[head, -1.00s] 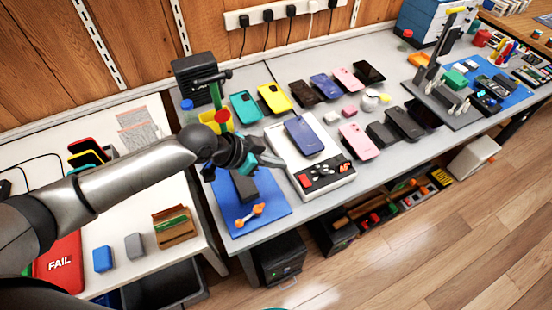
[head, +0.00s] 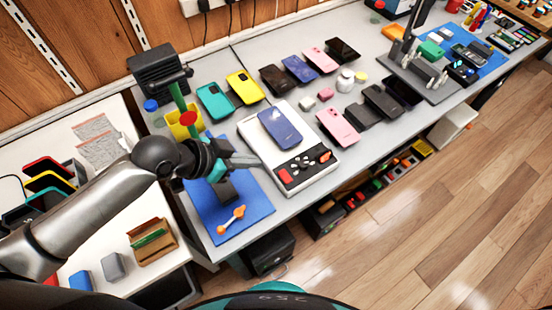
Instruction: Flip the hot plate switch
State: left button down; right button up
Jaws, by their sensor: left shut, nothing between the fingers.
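The hot plate (head: 258,152) is a white flat device on the grey bench, with a dark blue phone (head: 280,128) lying on its top. Its front panel has a dark strip with a red switch (head: 286,176), several small pale buttons and an orange-red piece at the right end. My left gripper (head: 258,161) is shut and empty, its fingertips by the left edge of the hot plate, left of the panel. I cannot tell whether it touches the plate. My right gripper is out of view.
A blue mat (head: 249,201) with an orange-ended tool (head: 231,219) lies below my left gripper. A green post with a red knob (head: 186,117) stands close behind my wrist. Several phones lie behind and right of the hot plate. Open floor (head: 400,230) is in front.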

pick_arm(q)
jog(key=b, duration=0.2)
send_over(285, 172)
jog(key=s+a, duration=0.2)
jog(key=f, duration=0.6)
jog(key=shift+w+a+f, duration=0.15)
jog(key=shift+w+f, duration=0.05)
jog(key=shift+f, duration=0.15)
notch_tip(285, 172, down, 3)
jog(key=shift+w+f+b, duration=0.1)
jog(key=shift+f+b, duration=0.1)
jog(key=shift+b, duration=0.35)
jog(key=shift+f, duration=0.45)
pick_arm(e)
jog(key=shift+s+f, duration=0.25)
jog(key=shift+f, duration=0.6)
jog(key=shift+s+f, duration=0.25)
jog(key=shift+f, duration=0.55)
pick_arm(q)
jog(key=shift+f, duration=0.3)
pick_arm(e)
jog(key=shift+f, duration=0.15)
